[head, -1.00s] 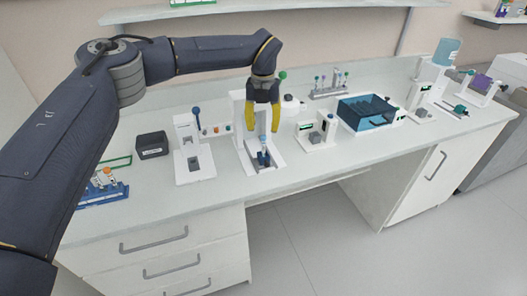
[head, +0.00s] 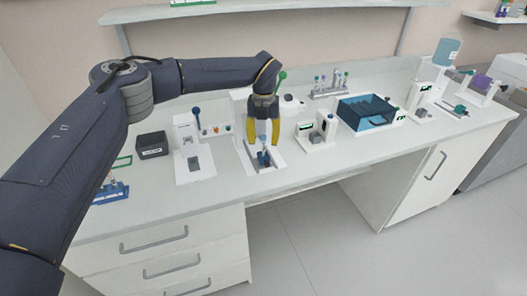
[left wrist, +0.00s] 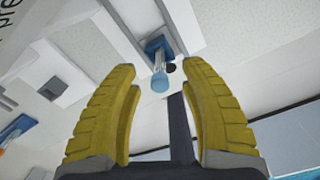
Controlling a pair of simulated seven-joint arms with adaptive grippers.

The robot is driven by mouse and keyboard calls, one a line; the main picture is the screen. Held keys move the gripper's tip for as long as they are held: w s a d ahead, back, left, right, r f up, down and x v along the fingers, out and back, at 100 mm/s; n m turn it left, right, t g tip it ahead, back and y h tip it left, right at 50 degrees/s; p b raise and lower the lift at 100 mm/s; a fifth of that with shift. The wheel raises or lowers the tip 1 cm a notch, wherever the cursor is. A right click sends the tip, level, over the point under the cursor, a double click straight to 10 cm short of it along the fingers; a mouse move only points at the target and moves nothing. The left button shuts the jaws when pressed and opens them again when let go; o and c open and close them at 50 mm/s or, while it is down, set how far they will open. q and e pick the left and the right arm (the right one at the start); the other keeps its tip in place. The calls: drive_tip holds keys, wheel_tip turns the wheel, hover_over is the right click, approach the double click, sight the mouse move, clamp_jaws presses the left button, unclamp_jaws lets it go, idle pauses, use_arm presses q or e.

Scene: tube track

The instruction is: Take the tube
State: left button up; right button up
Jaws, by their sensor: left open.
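The tube (left wrist: 160,75) stands in a small blue holder (left wrist: 157,45) on the white station, its blue cap towards the camera in the left wrist view. In the head view the tube (head: 264,155) is small and partly hidden by my left gripper. My left gripper (head: 264,147) has yellow fingers, spread apart and pointing down over the station. In the left wrist view its fingertips (left wrist: 160,70) lie on either side of the tube's line, with gaps to it. My right gripper is not in view.
A white station with a blue-knobbed lever (head: 196,112) stands to the left, with a black box (head: 152,145) beyond it. A smaller white device (head: 318,130) and a blue translucent bin (head: 367,112) stand to the right.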

use_arm(q)
clamp_jaws()
drive_tip(key=shift+r, duration=0.15)
idle(0.4)
wheel_tip(320, 180, up, 20)
idle(0.8)
